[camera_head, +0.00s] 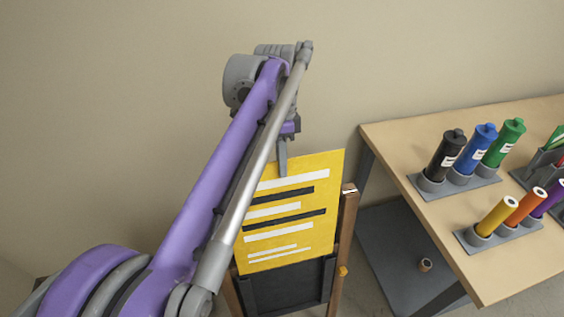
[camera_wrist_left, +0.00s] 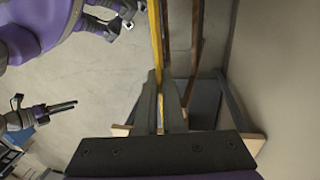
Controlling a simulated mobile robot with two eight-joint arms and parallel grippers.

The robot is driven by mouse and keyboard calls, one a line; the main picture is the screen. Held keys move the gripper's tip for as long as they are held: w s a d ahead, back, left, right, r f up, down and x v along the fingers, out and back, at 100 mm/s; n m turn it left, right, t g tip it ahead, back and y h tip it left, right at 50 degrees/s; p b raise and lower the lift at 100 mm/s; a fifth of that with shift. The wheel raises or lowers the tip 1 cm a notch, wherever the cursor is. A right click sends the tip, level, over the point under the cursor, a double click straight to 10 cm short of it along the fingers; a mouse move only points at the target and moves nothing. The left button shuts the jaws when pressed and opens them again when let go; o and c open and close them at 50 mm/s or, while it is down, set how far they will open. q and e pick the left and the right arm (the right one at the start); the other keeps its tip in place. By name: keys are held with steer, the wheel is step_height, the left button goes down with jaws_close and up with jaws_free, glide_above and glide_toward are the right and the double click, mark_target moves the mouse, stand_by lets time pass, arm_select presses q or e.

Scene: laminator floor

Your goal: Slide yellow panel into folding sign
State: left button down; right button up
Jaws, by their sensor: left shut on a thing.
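The yellow panel (camera_head: 293,212) with white and black stripes stands nearly upright, slightly tilted, in the head view. My left gripper (camera_head: 282,165) is shut on its top edge. In the wrist view the panel shows edge-on as a thin yellow strip (camera_wrist_left: 155,38) running from between the left fingers (camera_wrist_left: 160,105). The folding sign (camera_head: 285,288), a dark board in a brown wooden frame, is behind and below the panel. The panel covers its upper part, and I cannot tell whether its lower edge is in the frame. What looks like my right gripper (camera_wrist_left: 62,107) is apart from the panel.
A wooden table (camera_head: 420,215) stands to the right with several bottles and coloured cylinders in grey holders. A plain wall is behind the sign.

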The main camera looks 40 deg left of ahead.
mark_target(287, 253)
arm_select(q)
steer(key=shift+d+f, duration=0.1)
steer(key=shift+f, duration=0.25)
arm_select(e)
steer(key=shift+f, duration=0.1)
stand_by(0.3)
arm_select(q)
steer(key=shift+s+d+f+b, duration=0.15)
steer(key=shift+f+b, duration=0.55)
steer(key=shift+f, duration=0.65)
arm_select(e)
steer(key=shift+s+f, duration=0.3)
steer(key=shift+f, duration=0.5)
arm_select(q)
steer(key=shift+f, duration=0.1)
